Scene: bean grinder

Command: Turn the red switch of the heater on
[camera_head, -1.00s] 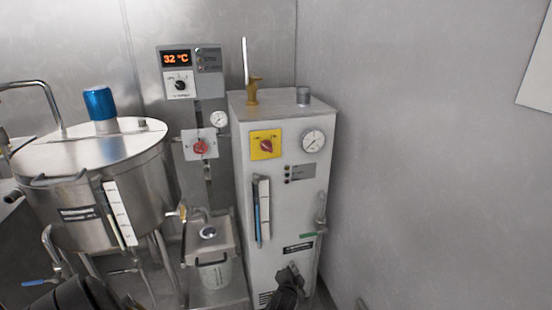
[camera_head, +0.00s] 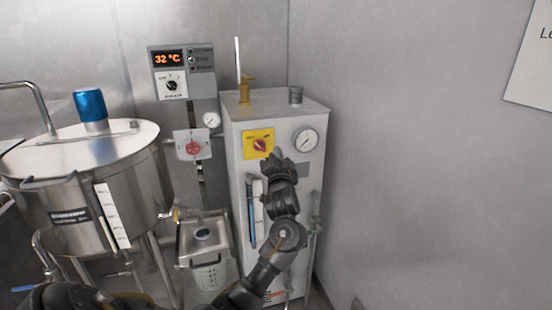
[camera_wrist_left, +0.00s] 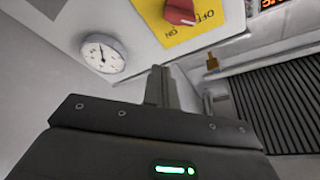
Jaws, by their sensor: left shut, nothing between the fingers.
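The heater (camera_head: 275,112) is a tall pale cabinet in the middle of the head view. Its red switch (camera_head: 260,145) sits on a yellow plate (camera_head: 250,136) high on the front. In the left wrist view the switch (camera_wrist_left: 180,11) is cut off by the top edge, with OFF and ON lettered on the plate; one end lies near OFF. My left gripper (camera_head: 276,156) is raised in front of the heater, just right of and below the switch. Its fingers (camera_wrist_left: 160,87) are shut and empty, apart from the switch. My right gripper is not in view.
A round gauge (camera_head: 305,140) sits right of the plate. A brass valve (camera_head: 245,90) stands on the heater's top. Left are a white panel with a red knob (camera_head: 193,148), a temperature controller (camera_head: 184,72) and a steel tank (camera_head: 85,150).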

